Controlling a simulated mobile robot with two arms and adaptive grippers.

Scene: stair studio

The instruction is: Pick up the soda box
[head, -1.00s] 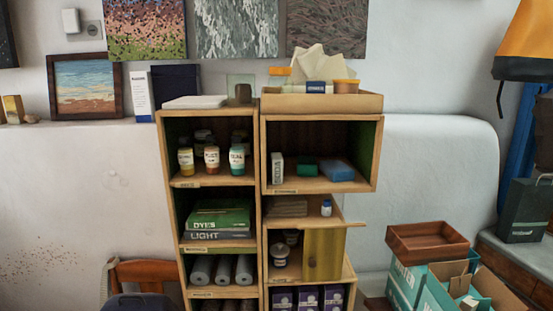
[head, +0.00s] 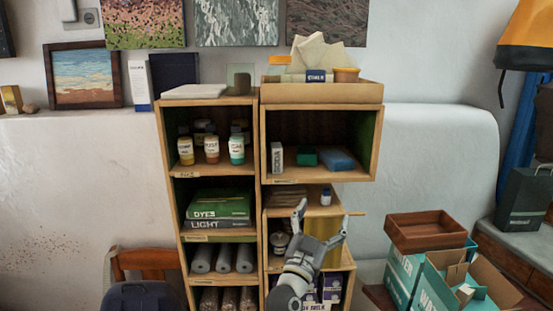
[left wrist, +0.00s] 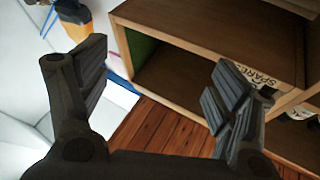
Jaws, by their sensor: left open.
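The soda box (head: 277,156) is a small white upright carton with dark lettering. It stands at the left side of the upper right shelf compartment (head: 376,140) in the head view. My left gripper (head: 321,214) is open and empty, pointing up in front of the lower right compartments, below and to the right of the soda box. In the left wrist view my left gripper (left wrist: 158,85) shows its two fingers spread, with shelf wood and a reddish wooden surface beyond. I cannot make out the soda box there. My right gripper is not in view.
A green block (head: 304,157) and a blue item (head: 338,159) lie right of the soda box. A wooden tray (head: 322,92) sits on top of the shelf. Several paint jars (head: 211,150) stand in the left compartment. Boxes and a brown tray (head: 428,231) are at the lower right.

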